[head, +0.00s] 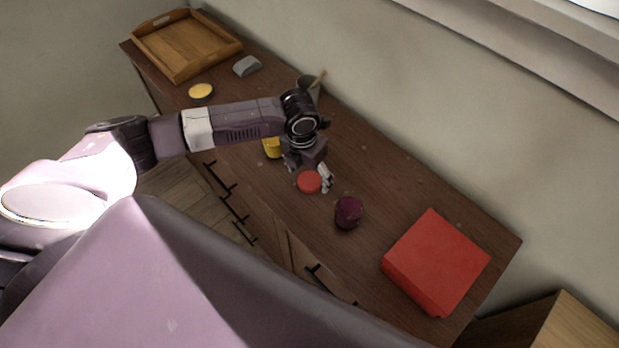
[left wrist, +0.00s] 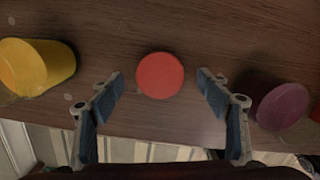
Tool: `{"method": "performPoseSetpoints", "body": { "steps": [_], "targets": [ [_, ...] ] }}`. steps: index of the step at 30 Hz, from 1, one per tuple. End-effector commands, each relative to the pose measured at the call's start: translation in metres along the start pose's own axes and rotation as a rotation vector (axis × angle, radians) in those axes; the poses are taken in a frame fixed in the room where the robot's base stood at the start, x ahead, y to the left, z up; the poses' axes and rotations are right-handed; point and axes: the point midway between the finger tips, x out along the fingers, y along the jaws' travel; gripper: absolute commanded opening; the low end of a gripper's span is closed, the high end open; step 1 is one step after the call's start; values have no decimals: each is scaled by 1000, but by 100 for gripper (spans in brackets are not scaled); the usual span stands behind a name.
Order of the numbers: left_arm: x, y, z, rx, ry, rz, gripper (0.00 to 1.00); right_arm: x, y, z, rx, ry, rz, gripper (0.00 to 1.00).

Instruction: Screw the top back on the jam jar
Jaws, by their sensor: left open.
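A round red lid (head: 309,181) lies flat on the brown wooden cabinet top. A dark purple jam jar (head: 348,213) stands upright to its right, with no lid on it. My left gripper (head: 307,171) is open and empty, pointing down over the lid. In the left wrist view, the red lid (left wrist: 160,76) shows between the fingertips of my left gripper (left wrist: 160,79), with a gap on each side. The purple jar (left wrist: 281,107) is just right of the right finger there. My right gripper is not in view.
A yellow jar (head: 271,148) stands left of the gripper, partly hidden by it. A red box (head: 436,262) is at the right end. A yellow disc (head: 201,91), grey object (head: 247,66), wooden tray (head: 185,45) and pot with a wooden handle (head: 312,88) are farther back.

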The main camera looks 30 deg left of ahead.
Motion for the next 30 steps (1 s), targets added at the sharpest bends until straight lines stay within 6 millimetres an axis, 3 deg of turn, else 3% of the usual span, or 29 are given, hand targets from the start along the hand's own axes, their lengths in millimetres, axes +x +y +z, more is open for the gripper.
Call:
{"method": "performPoseSetpoints", "body": {
  "steps": [4, 13, 22, 30],
  "targets": [
    [10, 0, -1, 2, 0, 1, 70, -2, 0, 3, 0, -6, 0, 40],
    [10, 0, 0, 2, 0, 1, 70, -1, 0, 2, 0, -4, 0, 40],
    [10, 0, 0, 1, -1, 1, 39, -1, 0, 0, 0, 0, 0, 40],
    [10, 0, 0, 1, -1, 1, 38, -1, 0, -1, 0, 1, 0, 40]
  ]
}}
